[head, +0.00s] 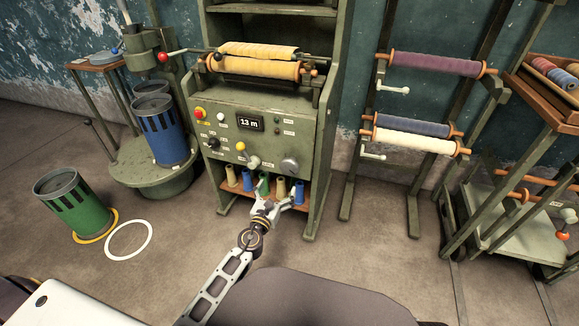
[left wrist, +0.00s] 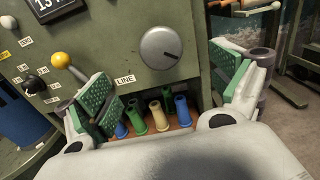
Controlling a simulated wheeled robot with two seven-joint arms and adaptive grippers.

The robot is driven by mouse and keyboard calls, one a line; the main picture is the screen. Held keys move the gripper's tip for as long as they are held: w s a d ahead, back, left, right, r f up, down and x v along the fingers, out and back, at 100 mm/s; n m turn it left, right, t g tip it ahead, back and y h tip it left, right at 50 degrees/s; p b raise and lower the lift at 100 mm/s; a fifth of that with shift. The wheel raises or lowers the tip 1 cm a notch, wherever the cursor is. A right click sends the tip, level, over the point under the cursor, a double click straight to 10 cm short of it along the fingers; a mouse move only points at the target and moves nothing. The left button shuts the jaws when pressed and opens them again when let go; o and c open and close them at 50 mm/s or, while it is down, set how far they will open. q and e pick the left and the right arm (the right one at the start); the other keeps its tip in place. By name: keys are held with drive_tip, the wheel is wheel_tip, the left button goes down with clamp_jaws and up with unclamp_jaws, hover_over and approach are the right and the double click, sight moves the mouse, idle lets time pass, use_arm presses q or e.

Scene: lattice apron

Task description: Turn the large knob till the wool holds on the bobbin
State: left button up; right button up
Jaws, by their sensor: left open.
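The large grey knob (head: 289,163) sits at the lower right of the green machine's front panel (head: 275,142). In the left wrist view the knob (left wrist: 160,47) has a dark pointer mark toward its right side, with a "LINE" label at its lower left. My left gripper (head: 279,194) is open and empty in front of the panel, below the knob. In the left wrist view its green-padded fingers (left wrist: 166,88) are spread wide, and the knob is apart from them. Several coloured bobbins (head: 247,180) stand on a shelf under the panel. Yellow wool rolls (head: 258,50) lie on top. My right gripper is out of view.
The panel carries a "13 m" display (head: 250,123), a yellow-knobbed lever (left wrist: 62,61) and small buttons. A blue bin (head: 165,137) and green bin (head: 73,203) stand at left. A roll rack (head: 415,125) stands at right. The floor in front is mostly clear.

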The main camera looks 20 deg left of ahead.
sight(288, 168)
use_arm(q)
drive_tip(key=shift+w+d, duration=0.15)
drive_tip(key=shift+w, duration=4.3)
drive_tip(key=shift+w+d+b, duration=0.1)
drive_tip(key=shift+w+b, duration=0.35)
drive_tip(key=shift+w, duration=2)
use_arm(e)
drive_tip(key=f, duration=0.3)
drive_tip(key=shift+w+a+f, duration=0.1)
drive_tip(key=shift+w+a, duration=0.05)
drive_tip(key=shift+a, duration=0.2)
